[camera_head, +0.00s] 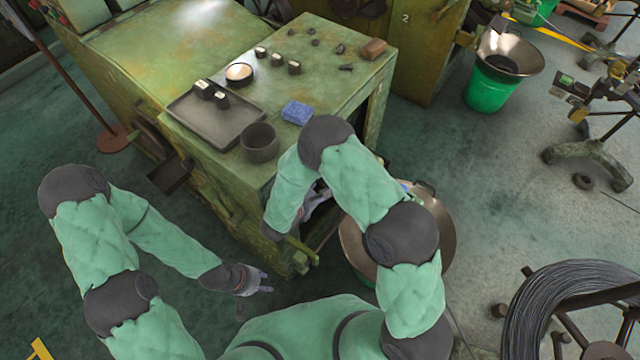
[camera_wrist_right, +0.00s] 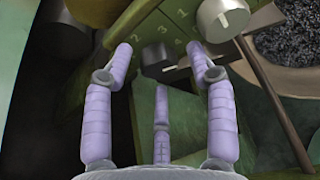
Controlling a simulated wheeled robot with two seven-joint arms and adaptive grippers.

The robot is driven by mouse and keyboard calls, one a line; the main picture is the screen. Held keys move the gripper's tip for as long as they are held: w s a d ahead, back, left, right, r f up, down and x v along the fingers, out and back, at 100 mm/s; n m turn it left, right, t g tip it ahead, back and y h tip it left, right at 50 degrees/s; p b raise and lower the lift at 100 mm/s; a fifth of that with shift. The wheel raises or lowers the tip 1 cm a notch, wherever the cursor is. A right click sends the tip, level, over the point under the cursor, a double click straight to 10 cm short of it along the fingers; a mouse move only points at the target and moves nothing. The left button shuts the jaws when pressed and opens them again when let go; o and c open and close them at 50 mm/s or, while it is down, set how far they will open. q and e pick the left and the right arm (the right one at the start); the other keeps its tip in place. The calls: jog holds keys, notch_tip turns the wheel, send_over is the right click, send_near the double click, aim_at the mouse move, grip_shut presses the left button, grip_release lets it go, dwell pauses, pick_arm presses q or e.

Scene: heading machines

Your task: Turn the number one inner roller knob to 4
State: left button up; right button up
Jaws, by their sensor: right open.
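In the right wrist view, a green panel (camera_wrist_right: 138,20) carries painted numbers. A dark block-shaped knob (camera_wrist_right: 155,62) sits at its lower edge, and a round silver knob (camera_wrist_right: 222,18) sits at its upper right. I cannot tell which is the number one inner roller knob. My right gripper (camera_wrist_right: 160,50) is open, its lilac fingers spread on either side of the dark knob, with no clear contact. In the head view my right gripper (camera_head: 317,200) is mostly hidden by its arm, beside the machine. My left gripper (camera_head: 264,282) is open and empty over the floor.
A wide metal bowl (camera_head: 445,225) stands close to my right arm. A wire coil (camera_head: 530,310) lies at lower right.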

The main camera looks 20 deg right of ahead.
jog(key=shift+w+d+f, duration=0.1)
jog(key=shift+w+d, duration=0.1)
jog(key=c, duration=1.1)
jog(key=shift+s+f+b, duration=0.15)
jog(key=shift+f+b, duration=0.1)
jog(key=shift+b, duration=0.65)
jog(key=o, duration=1.1)
jog(key=shift+r, duration=0.1)
